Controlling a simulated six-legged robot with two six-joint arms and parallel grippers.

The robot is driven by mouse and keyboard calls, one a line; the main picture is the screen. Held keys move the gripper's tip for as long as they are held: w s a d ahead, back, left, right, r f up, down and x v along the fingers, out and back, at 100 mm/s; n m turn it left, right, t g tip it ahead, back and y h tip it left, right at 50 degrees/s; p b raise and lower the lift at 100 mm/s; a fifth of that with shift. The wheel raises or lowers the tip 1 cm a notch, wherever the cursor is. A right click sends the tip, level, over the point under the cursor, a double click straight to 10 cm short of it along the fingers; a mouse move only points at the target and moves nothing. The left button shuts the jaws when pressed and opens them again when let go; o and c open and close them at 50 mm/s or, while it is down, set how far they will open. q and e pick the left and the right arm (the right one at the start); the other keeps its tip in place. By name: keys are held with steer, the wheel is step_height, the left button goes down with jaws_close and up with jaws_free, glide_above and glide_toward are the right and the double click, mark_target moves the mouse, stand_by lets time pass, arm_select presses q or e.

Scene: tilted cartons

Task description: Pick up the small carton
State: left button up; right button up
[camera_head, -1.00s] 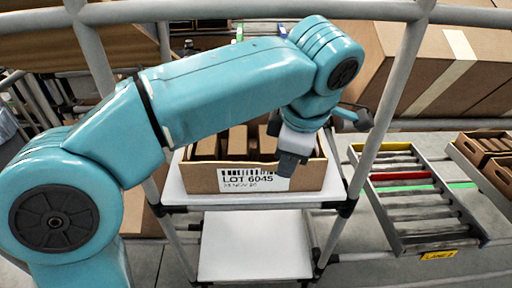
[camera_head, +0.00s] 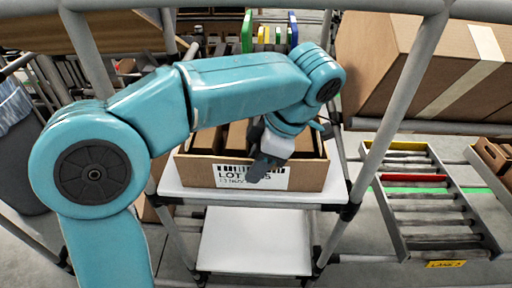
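Small brown cartons (camera_head: 238,136) stand inside an open cardboard box (camera_head: 199,171) with a "LOT" label on its front. The box rests on the white upper shelf of a cart (camera_head: 318,192). My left arm reaches over the box from the left. Its gripper (camera_head: 262,168) points down at the front wall of the box and covers part of the label. From this angle I cannot tell whether its fingers are apart or touch the box. The arm hides part of the cartons. My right gripper does not show.
A roller lane (camera_head: 425,205) with a red bar and a yellow tag lies at the right. A large taped carton (camera_head: 420,65) is at the upper right. The cart's lower shelf (camera_head: 255,242) is empty. Grey rails cross the view.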

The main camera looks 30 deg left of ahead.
arm_select(q)
steer(key=x, duration=0.3)
steer(key=shift+r, duration=0.1)
jaws_close()
steer(key=shift+r, duration=0.15)
